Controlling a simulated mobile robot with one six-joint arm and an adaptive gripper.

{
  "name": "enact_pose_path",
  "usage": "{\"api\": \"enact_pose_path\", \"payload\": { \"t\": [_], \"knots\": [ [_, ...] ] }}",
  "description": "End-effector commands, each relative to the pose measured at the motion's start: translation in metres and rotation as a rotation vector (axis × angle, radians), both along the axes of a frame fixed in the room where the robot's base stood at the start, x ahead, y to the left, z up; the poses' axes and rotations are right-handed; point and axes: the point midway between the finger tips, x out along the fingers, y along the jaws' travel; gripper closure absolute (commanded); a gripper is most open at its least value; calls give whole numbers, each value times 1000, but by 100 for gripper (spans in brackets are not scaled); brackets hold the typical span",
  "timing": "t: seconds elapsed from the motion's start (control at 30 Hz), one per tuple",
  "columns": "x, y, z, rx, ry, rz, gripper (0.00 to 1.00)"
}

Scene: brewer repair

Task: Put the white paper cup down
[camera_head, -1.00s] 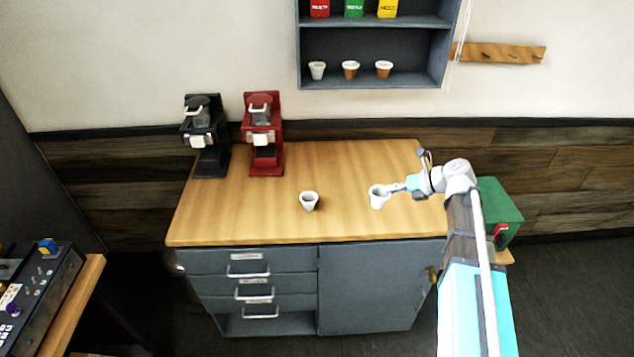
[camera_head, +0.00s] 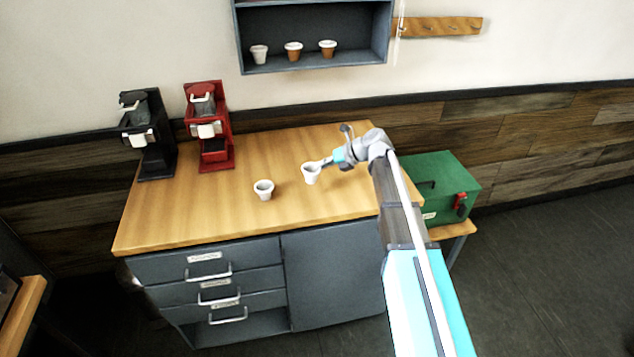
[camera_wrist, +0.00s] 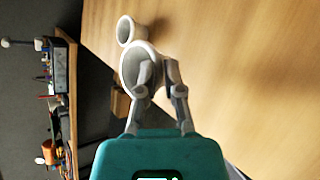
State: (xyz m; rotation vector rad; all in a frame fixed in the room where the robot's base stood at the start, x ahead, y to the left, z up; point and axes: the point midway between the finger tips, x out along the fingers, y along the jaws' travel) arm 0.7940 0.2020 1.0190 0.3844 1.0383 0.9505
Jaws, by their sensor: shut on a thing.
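A white paper cup (camera_head: 311,174) is in my gripper (camera_head: 322,163), over the right part of the wooden counter in the head view. In the wrist view the held cup (camera_wrist: 140,68) sits between the fingers of my gripper (camera_wrist: 160,82), its open mouth showing. I cannot tell whether its base touches the counter. A second white cup (camera_head: 264,190) stands upright on the counter to its left. This second cup also shows just beyond the held one in the wrist view (camera_wrist: 126,30).
The wooden counter (camera_head: 225,205) has free room around both cups. A black brewer (camera_head: 150,140) and a red brewer (camera_head: 208,130) stand at its back left. A green box (camera_head: 440,185) is on the right. Several small cups stand on the wall shelf (camera_head: 330,62).

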Motion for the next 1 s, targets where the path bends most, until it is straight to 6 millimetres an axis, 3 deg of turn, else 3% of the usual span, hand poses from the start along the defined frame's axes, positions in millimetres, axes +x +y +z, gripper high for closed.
{"api": "enact_pose_path", "payload": {
  "t": [0.03, 0.2, 0.73, 1.0],
  "knots": [
    [5, 3, -10, 0, 1, 1, 100],
    [12, 10, -20, 0, 1, 1, 100],
    [14, 13, -23, -1, 0, 1, 100],
    [21, 18, -39, -1, 0, 1, 100]
  ]
}}
